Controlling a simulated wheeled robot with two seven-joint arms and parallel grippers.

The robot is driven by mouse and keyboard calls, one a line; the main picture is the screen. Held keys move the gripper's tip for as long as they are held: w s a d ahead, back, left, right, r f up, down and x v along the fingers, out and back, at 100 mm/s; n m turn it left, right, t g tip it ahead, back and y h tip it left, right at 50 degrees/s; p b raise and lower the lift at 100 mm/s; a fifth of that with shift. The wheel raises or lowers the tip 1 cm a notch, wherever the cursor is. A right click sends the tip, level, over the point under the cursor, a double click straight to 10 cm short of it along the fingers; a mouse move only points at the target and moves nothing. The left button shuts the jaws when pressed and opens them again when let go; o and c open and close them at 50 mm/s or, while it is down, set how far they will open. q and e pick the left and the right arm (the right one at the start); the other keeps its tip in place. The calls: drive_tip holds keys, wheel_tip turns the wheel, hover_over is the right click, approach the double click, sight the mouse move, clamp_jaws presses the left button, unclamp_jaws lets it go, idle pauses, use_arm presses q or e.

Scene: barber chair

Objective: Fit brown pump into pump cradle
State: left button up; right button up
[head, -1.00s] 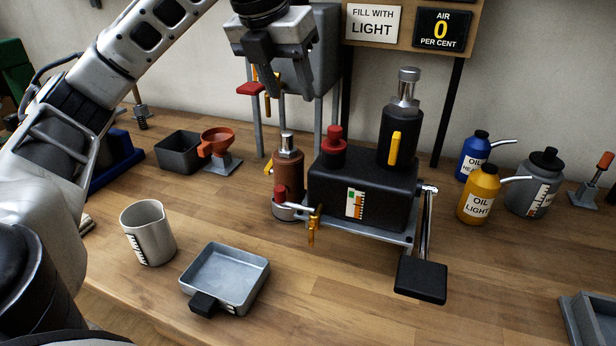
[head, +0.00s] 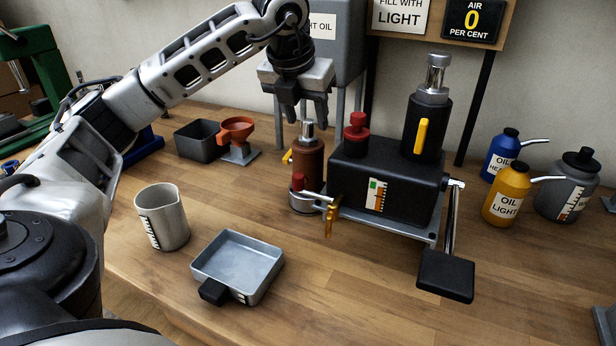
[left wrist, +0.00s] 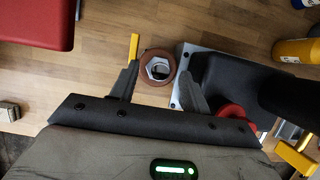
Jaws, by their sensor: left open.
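The brown pump (head: 308,160) is an upright brown cylinder with a silver top. It stands in or at a grey ring-shaped cradle (head: 304,200) at the left end of the black pump unit; how deep it sits I cannot tell. In the left wrist view the brown pump (left wrist: 157,68) shows from above as a brown ring around a silver hex top, between and just beyond the fingertips. My left gripper (head: 307,112) is open, pointing down above the pump, its fingers around or just over the silver top. My right gripper is not in view.
The black pump unit (head: 385,185) with a red cap and tall black cylinder stands close on the right. A grey tray (head: 238,266), a beaker (head: 162,218) and an orange funnel (head: 236,130) lie left. Oil cans (head: 507,195) stand right. The front middle of the bench is clear.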

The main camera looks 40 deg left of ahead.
sight(307, 122)
use_arm(q)
drive_tip(key=x, duration=0.3)
drive_tip(key=shift+f, duration=0.2)
clamp_jaws()
drive_tip(key=shift+r, duration=0.1)
idle(1.1)
drive_tip(key=shift+r, duration=0.15)
